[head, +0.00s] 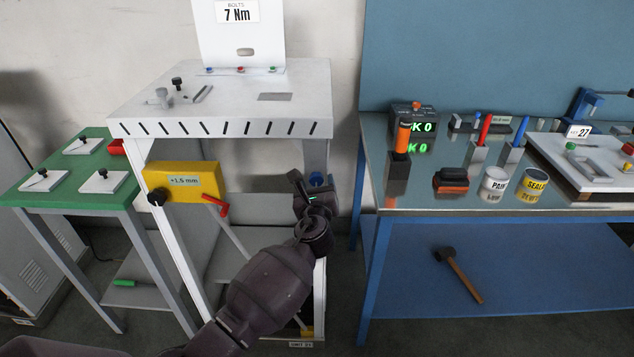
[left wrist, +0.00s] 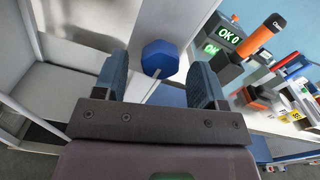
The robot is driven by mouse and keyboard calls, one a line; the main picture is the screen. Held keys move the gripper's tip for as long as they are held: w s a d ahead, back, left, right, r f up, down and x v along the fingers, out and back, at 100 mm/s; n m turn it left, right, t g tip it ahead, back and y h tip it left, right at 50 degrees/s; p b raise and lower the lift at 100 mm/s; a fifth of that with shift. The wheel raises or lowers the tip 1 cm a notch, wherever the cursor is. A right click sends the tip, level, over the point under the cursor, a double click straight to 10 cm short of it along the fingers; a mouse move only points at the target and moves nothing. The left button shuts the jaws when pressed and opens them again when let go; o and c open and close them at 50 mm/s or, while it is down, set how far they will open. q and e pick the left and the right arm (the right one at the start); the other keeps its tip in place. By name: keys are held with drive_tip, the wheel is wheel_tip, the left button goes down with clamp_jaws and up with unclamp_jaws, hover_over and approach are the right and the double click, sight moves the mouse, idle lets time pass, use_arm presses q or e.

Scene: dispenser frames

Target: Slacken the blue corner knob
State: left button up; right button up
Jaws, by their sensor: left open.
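The blue corner knob (head: 317,179) is at the right front post of the white stand, below its top. In the left wrist view the knob (left wrist: 160,58) is a faceted blue head, seen in the gap between my fingertips. My left gripper (head: 311,190) is right at the knob in the head view and partly hides it. Its two fingers, also in the left wrist view (left wrist: 158,75), are open, with a visible gap on each side of the knob. How deep the knob sits between them I cannot tell. My right gripper is not in view.
The white stand (head: 222,128) carries a yellow box (head: 185,181) with a black knob and a red lever, left of my arm. A blue workbench (head: 450,208) with tins and tools stands close on the right. A green table (head: 75,190) stands at the left.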

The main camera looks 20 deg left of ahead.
use_arm(q)
drive_tip(key=shift+w+a, duration=0.2)
drive_tip(key=shift+w, duration=0.7)
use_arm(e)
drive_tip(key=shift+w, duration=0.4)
